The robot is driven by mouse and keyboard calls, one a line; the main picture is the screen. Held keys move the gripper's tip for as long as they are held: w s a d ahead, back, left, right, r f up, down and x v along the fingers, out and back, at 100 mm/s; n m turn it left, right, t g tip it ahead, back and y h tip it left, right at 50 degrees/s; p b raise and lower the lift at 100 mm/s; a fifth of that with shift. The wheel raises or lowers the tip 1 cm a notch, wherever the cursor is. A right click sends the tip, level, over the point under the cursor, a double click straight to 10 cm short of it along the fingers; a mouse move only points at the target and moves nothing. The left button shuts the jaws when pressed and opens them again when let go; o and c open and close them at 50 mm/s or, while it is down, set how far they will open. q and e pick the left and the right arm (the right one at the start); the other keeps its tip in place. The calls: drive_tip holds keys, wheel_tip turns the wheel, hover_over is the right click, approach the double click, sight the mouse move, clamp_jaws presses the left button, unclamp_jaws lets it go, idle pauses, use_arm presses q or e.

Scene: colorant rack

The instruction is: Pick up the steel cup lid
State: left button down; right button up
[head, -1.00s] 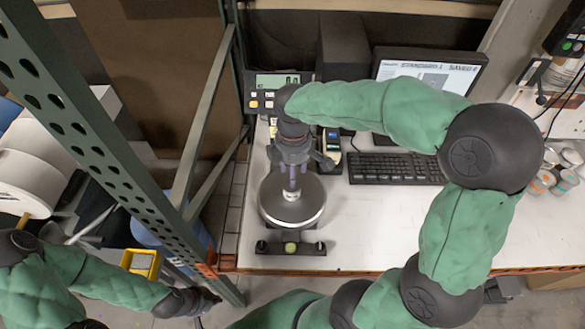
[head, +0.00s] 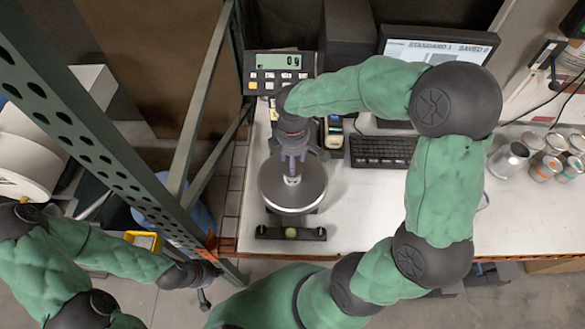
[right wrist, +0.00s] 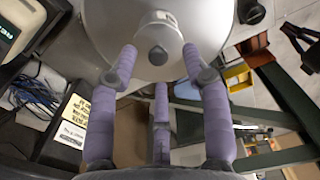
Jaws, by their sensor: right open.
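A small pale grey piece with a darker pointed knob (right wrist: 158,50), which looks like the lid, is on the round steel scale pan (right wrist: 110,30) in the right wrist view. In the head view it is a pale spot (head: 292,180) near the middle of the pan (head: 283,202), partly hidden by my fingers. My right gripper (head: 292,165) points down over it, open. In the right wrist view its purple fingers (right wrist: 160,75) are spread around the near side of the piece, with no clear contact. My left gripper (head: 204,282) is low at the left, dark and small; its opening is unclear.
A scale display (head: 279,72) reads 0 g behind the pan. A keyboard (head: 380,151) and monitor (head: 437,45) stand to the right. A steel cup (head: 508,158) and several small cans (head: 545,166) are at the right. A green rack post (head: 100,140) is at the left. The white tabletop is clear at the front right.

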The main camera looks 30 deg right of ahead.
drive_tip(key=f, duration=0.2)
drive_tip(key=shift+w+f, duration=0.2)
drive_tip(key=shift+f, duration=0.15)
clamp_jaws()
drive_tip(key=shift+r, duration=0.1)
